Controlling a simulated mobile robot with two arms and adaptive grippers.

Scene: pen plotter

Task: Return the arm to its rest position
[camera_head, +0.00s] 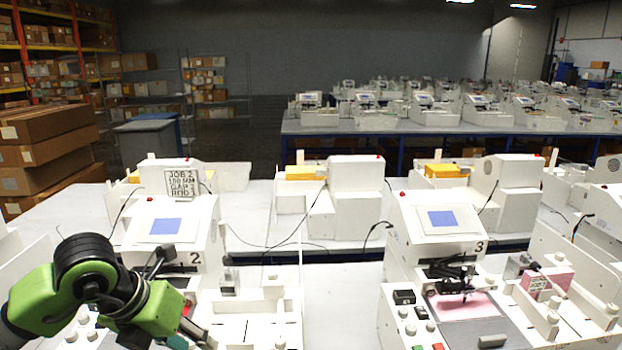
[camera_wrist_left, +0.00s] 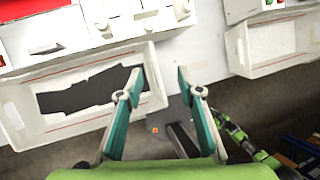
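My left arm, green and black, comes in from the lower left of the head view, in front of plotter 2 (camera_head: 165,226). Its gripper is mostly cut off or hidden there. In the left wrist view my left gripper (camera_wrist_left: 163,74) is open, with two teal fingers spread apart and nothing between the tips. It is over the front edge of the white station, beside a white tray (camera_wrist_left: 20,118) holding a black sheet-like piece (camera_wrist_left: 88,92). Green and black arm parts show at the right of the wrist view. My right gripper cannot be made out in either view.
Plotter 3 (camera_head: 433,222) stands to the right with a pink sheet (camera_head: 462,306) on its bed and a pink box (camera_head: 556,277) beside it. A second white tray (camera_wrist_left: 275,58) is at the wrist view's right. Bare table (camera_head: 343,300) lies between plotters 2 and 3.

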